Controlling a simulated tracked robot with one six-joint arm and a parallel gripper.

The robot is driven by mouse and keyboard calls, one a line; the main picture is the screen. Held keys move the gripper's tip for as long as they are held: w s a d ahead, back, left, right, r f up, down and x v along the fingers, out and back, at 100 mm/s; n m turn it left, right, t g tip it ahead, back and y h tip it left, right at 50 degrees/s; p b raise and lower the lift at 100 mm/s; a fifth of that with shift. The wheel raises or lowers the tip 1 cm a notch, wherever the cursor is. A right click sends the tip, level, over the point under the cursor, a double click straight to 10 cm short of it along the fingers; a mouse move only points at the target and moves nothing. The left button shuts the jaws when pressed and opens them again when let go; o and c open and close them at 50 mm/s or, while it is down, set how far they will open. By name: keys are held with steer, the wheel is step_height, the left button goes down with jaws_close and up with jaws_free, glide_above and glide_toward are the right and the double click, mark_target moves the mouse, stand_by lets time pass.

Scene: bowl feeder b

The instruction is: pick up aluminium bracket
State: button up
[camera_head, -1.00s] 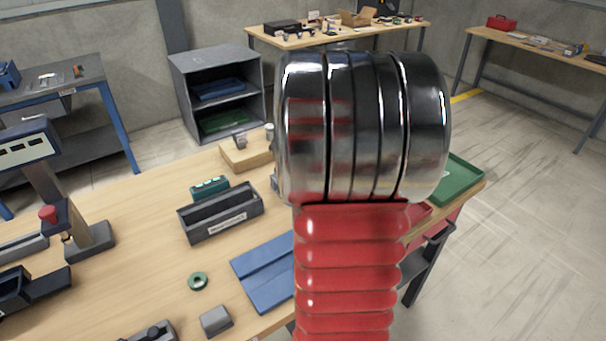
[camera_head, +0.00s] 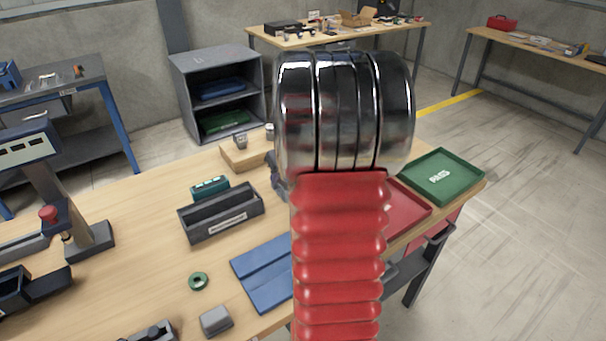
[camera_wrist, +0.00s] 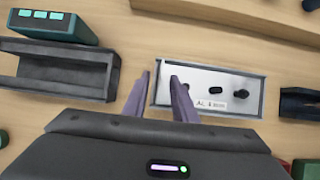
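In the wrist view, a shallow grey-edged holder (camera_wrist: 160,97) has a pale silver interior, several dark spots and a small white label (camera_wrist: 212,104) that seems to begin "AL". I cannot tell whether the silver piece is the aluminium bracket or the holder's floor. My gripper (camera_wrist: 160,76) has two purple-grey fingers with a gap between them and nothing visibly held. The right finger overlaps the holder's left part in view; the left finger is just outside its left edge. Contact is unclear.
A dark open box (camera_head: 235,218) and a teal item (camera_head: 209,187) stand left of my arm. A red tray (camera_head: 408,208) and green tray (camera_head: 440,160) are right. A wooden block (camera_head: 238,158) lies behind.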

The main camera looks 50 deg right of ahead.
stand_by(0.5)
jaws_close()
stand_by(0.3)
